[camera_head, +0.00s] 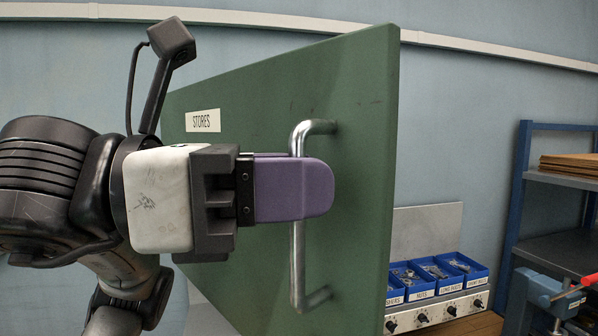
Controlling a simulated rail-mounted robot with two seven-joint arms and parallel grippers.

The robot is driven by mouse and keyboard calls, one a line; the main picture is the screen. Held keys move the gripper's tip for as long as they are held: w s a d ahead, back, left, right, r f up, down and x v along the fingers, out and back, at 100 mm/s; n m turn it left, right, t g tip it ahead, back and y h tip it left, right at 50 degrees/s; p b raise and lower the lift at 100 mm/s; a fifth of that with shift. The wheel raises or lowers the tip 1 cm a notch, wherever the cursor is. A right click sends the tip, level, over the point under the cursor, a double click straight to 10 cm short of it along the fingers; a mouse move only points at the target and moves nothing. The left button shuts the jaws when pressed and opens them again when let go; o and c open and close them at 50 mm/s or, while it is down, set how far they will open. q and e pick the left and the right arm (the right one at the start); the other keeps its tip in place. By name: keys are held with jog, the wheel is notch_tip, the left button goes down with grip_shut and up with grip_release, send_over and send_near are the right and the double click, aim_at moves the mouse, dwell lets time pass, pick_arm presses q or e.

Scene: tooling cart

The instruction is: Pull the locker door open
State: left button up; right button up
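The green locker door (350,110) fills the middle of the view, with a "STORES" label (203,121) on its face. It stands at an angle, its right edge nearer to me and its left edge farther away. A metal bar handle (297,260) stands upright near the door's right side. My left gripper (305,188) comes in from the left at the handle's upper half. Its near purple finger crosses in front of the bar and hides part of it. The other finger is hidden, so its grip on the bar cannot be seen. My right gripper is not in view.
Right of the door, blue bins (450,270) of small parts stand on a unit with black knobs (421,317). A blue-framed shelf (523,190) holds brown boards (569,162) at the far right. A blue tool (545,290) is at the lower right.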

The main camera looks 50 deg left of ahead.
pick_arm(q)
jog(key=shift+w+d, duration=0.1)
jog(key=shift+w, duration=0.05)
jog(key=shift+c, duration=0.5)
grip_shut()
